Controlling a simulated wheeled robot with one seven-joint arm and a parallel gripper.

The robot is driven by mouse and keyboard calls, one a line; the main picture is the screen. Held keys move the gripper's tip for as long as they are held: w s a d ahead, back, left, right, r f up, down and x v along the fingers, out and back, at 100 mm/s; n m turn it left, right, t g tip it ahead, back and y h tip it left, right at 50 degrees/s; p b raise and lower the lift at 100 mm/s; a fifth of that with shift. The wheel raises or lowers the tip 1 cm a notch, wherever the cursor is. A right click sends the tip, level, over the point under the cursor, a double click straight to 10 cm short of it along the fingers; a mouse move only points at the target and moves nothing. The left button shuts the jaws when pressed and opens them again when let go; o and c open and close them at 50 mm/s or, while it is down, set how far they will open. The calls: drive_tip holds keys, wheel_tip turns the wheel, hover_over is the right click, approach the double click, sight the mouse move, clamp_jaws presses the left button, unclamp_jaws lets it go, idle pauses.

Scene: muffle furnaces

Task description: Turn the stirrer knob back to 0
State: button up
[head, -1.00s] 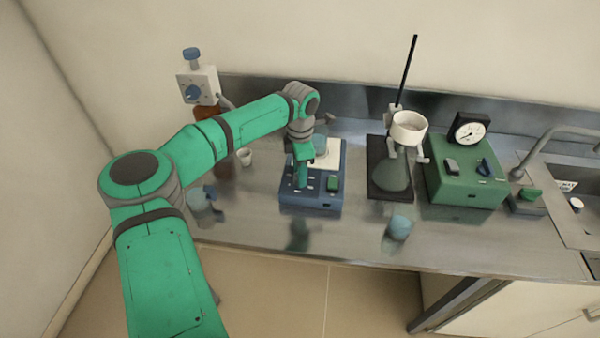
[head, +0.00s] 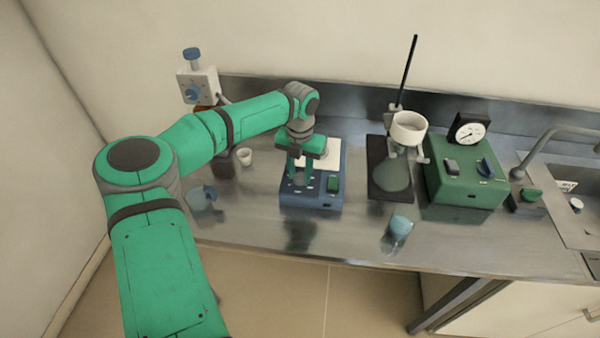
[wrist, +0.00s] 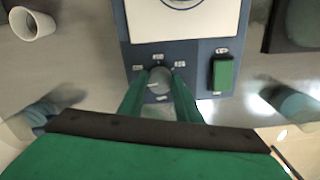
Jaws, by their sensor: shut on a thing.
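The blue stirrer (head: 325,200) with a white top plate (head: 322,152) stands on the bench, under my arm. Its round grey knob (wrist: 160,77) is on the front panel in the wrist view, with small white labels around it. A pale mark shows on the knob, but the label texts are too small to read. My gripper (wrist: 160,84) points down and is shut on the knob, one green finger on each side. In the head view my gripper (head: 303,180) covers the knob. A green switch (wrist: 223,73) sits right of the knob; it also shows in the head view (head: 333,184).
A small white cup (head: 244,156) and a bluish cup (head: 202,197) stand left of the stirrer. A filter stand (head: 385,185) and a pale blue beaker (head: 400,227) are to the right. A green box (head: 465,185) with a dial stands farther right. Bench before the stirrer is clear.

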sight(299, 175)
drive_tip(key=n, duration=0.4)
drive_tip(key=shift+n, duration=0.4)
idle(0.4)
drive_tip(key=o, duration=1.1)
drive_tip(key=shift+c, duration=0.2)
drive_tip(key=shift+r, duration=0.1)
wheel_tip(299, 175, up, 11)
drive_tip(key=shift+f, duration=0.2)
